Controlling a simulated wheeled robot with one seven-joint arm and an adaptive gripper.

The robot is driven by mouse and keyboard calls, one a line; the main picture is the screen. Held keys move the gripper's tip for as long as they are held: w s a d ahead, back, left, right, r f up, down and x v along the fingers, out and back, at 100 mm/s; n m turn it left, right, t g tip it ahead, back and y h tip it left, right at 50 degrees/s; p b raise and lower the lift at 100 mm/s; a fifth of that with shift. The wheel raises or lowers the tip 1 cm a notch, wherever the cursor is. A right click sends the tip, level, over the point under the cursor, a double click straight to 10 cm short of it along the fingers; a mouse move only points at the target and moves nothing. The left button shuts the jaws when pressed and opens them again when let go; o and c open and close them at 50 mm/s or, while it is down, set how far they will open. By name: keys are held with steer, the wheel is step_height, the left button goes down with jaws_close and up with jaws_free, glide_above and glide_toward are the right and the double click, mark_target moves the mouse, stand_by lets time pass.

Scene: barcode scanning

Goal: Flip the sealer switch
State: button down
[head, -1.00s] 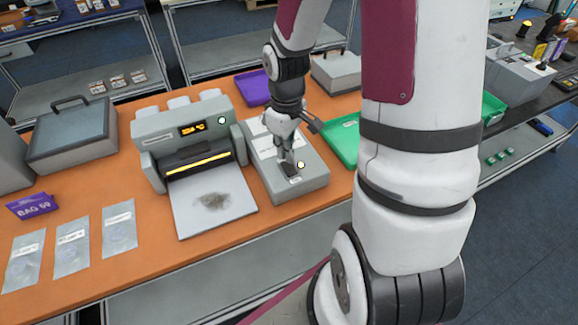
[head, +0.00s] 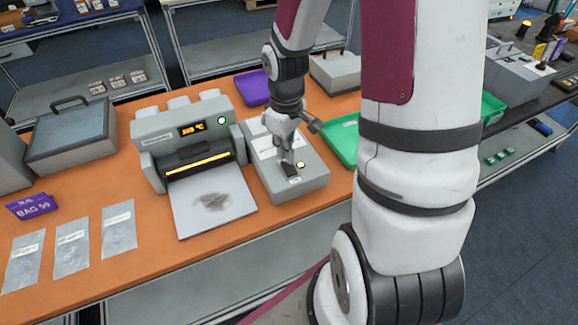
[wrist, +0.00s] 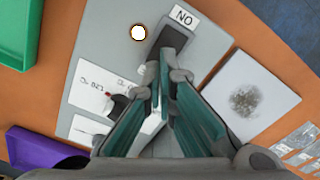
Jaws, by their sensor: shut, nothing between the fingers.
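The grey control box (head: 312,182) stands on the orange table, right of the heat sealer (head: 187,135). A dark switch (head: 289,171) sits near its front edge, beside a small lit lamp (head: 300,165). In the wrist view the dark switch (wrist: 174,36) lies below a label (wrist: 183,16) reading "NO", and the lamp (wrist: 139,33) glows. My gripper (head: 287,158) is shut and empty, pointing down just over the switch. In the wrist view my gripper (wrist: 163,75) has its fingertips close to the switch's near end; I cannot tell whether they touch it.
A green tray (head: 343,140) and a purple tray (head: 252,88) lie near the box. Clear bags (head: 72,245) and a purple packet (head: 31,206) lie left.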

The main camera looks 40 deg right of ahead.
steer(key=shift+f+b, duration=0.45)
steer(key=shift+f, duration=0.65)
stand_by(0.6)
steer(key=shift+r, duration=0.1)
steer(key=shift+r+p, duration=2.25)
steer(key=shift+r, duration=1.2)
steer(key=s+a+r+m+t, duration=0.1)
steer(key=s+a+r+t, duration=0.1)
steer(key=s+r, duration=0.3)
steer(key=s+a+r+m+t+b, duration=0.1)
steer(key=s+a+r, duration=0.3)
steer(key=r, duration=0.6)
steer(key=s+a+r+m+t, duration=0.1)
steer(key=s+a+r+t, duration=0.1)
steer(key=s+a+r, duration=0.3)
step_height(320, 180, up, 3)
steer(key=shift+s+m+t, duration=0.3)
steer(key=shift+m, duration=0.1)
